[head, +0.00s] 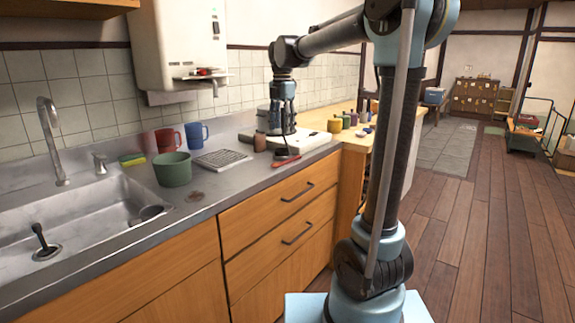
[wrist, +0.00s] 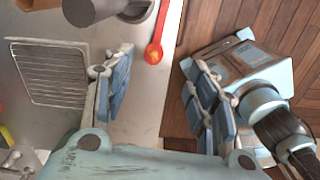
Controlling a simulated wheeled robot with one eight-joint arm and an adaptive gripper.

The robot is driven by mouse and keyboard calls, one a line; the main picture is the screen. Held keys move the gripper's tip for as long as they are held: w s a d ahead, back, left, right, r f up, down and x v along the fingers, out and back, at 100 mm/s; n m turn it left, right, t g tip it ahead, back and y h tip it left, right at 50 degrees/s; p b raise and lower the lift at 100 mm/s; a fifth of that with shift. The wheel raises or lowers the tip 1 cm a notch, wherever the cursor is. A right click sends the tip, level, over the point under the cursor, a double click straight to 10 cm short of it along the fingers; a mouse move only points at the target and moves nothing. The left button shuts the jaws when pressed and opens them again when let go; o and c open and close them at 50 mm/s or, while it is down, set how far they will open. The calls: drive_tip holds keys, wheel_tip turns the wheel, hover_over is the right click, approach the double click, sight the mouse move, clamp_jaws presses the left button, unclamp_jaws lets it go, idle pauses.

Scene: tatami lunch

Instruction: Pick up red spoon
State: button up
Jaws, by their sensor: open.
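The red spoon (head: 286,160) lies on the grey counter near its front edge. In the wrist view the spoon (wrist: 154,53) shows its red bowl, with the handle running to the top edge of the picture. My gripper (head: 281,128) points down over the counter, above and behind the spoon in the head view. In the wrist view my gripper (wrist: 160,95) has its two blue-padded fingers wide apart with nothing between them. The spoon appears beyond the fingertips, in line with the gap and nearer the left finger.
A small brown cup (head: 259,141) stands just left of the spoon. Several coloured jars (head: 349,120) stand at the right.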

hover_over(281, 163)
drive_tip(key=f, duration=0.8)
drive_tip(key=shift+d+f, duration=0.1)
drive_tip(key=shift+d, duration=0.15)
drive_tip(key=shift+a+f, duration=0.2)
drive_tip(key=shift+f, duration=1.15)
drive_tip(key=shift+a+f, duration=0.15)
drive_tip(key=shift+f, duration=1.2)
drive_tip(key=shift+c, duration=0.4)
drive_tip(key=c, duration=0.8)
